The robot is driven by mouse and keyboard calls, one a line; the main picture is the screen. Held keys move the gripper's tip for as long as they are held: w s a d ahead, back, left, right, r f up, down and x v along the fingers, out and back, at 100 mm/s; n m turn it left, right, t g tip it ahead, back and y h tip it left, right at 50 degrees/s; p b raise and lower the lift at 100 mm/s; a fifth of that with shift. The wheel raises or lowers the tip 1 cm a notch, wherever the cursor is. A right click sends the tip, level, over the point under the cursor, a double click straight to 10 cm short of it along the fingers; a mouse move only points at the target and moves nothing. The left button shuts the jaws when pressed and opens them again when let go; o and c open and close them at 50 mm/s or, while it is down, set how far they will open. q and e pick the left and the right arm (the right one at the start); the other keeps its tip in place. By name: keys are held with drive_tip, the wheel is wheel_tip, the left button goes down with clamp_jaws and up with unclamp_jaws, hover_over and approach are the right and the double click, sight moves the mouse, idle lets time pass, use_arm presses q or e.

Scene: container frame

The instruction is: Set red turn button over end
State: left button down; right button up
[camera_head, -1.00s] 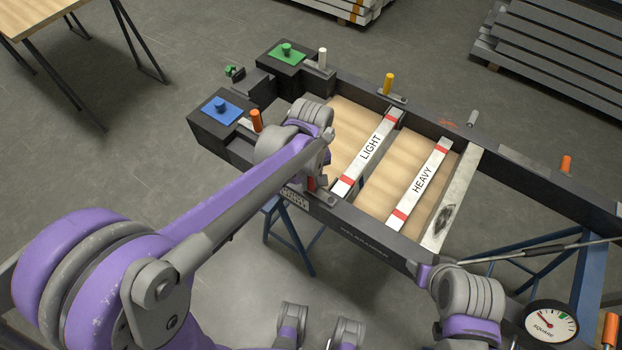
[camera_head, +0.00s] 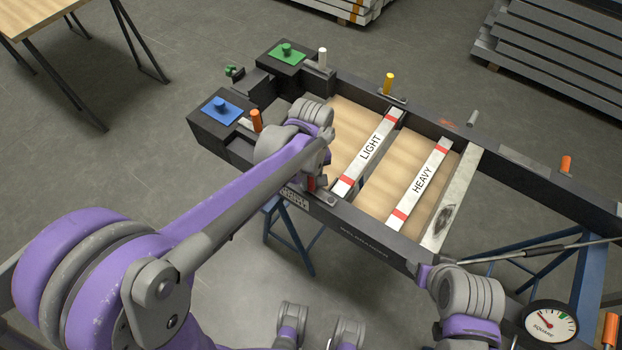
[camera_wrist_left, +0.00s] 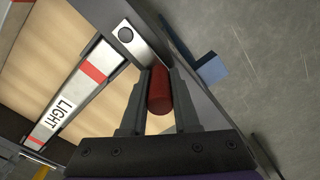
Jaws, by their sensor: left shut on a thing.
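The red turn button (camera_wrist_left: 160,90) is a red cylinder at the near rail, by the end of the LIGHT bar. In the left wrist view it lies between the two fingers of my left gripper (camera_wrist_left: 158,84), which is shut on it. In the head view only a small red part (camera_head: 311,184) of it shows, and my left wrist hides most of the gripper. The LIGHT bar (camera_head: 368,150) lies across the frame and also shows in the left wrist view (camera_wrist_left: 75,90). A grey plate with a dark round hole (camera_wrist_left: 125,34) is at the bar's end.
The HEAVY bar (camera_head: 423,182) lies parallel to the LIGHT bar. Orange (camera_head: 256,120), white (camera_head: 322,58) and yellow (camera_head: 388,83) turn buttons stand along the frame. Blue (camera_head: 222,110) and green (camera_head: 287,53) plates sit on the corner blocks. A dial gauge (camera_head: 549,326) is at lower right.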

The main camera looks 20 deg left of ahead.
use_arm(q)
drive_tip(key=w+m, duration=0.1)
drive_tip(key=m, duration=0.1)
drive_tip(key=w+d+m, duration=0.1)
drive_tip(key=m, duration=0.1)
drive_tip(key=shift+d, duration=0.1)
drive_tip(key=d+m, duration=0.1)
drive_tip(key=m, duration=0.2)
drive_tip(key=w+d+m, duration=0.1)
drive_tip(key=d+m, duration=0.1)
drive_tip(key=m, duration=0.1)
drive_tip(key=d+m, duration=0.1)
drive_tip(key=m, duration=0.2)
drive_tip(key=shift+w+d+b, duration=0.2)
drive_tip(key=shift+w+b, duration=0.15)
drive_tip(key=shift+w, duration=0.05)
drive_tip(key=shift+s+d+m, duration=0.1)
drive_tip(key=shift+d+m, duration=0.4)
drive_tip(key=shift+m, duration=0.5)
drive_tip(key=shift+s+d+m, duration=0.1)
drive_tip(key=shift+d+m, duration=0.35)
drive_tip(key=shift+m, duration=0.55)
drive_tip(key=c, duration=0.7)
unclamp_jaws()
drive_tip(key=shift+o, duration=0.2)
